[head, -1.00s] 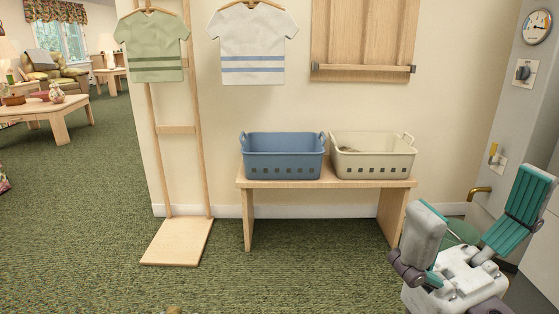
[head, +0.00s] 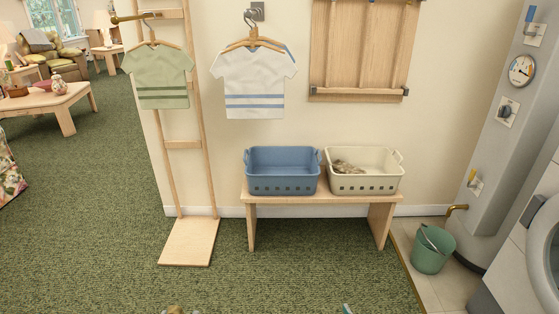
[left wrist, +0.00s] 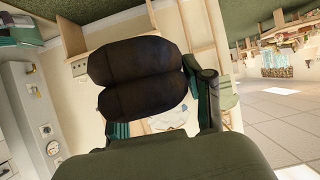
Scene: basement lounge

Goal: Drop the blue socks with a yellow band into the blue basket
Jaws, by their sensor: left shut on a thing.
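The blue basket (head: 283,182) stands on the left half of a low wooden bench; its visible inside looks empty. In the left wrist view my left gripper (left wrist: 163,108) is shut on a dark bundle of two rounded rolls (left wrist: 138,75). It looks dark brown to black there, and I see no yellow band on the visible side. In the head view only a small tan-brown edge (head: 174,310) shows at the bottom; I cannot tell what it is. A teal tip (head: 347,309) at the bottom edge looks like part of my right gripper; the rest is out of frame.
A cream basket (head: 365,184) holding light cloth stands right beside the blue one on the bench (head: 300,198). A wooden rack (head: 187,240) stands left. A green bucket (head: 427,258) and a washer (head: 545,255) are at right. Carpet before the bench is clear.

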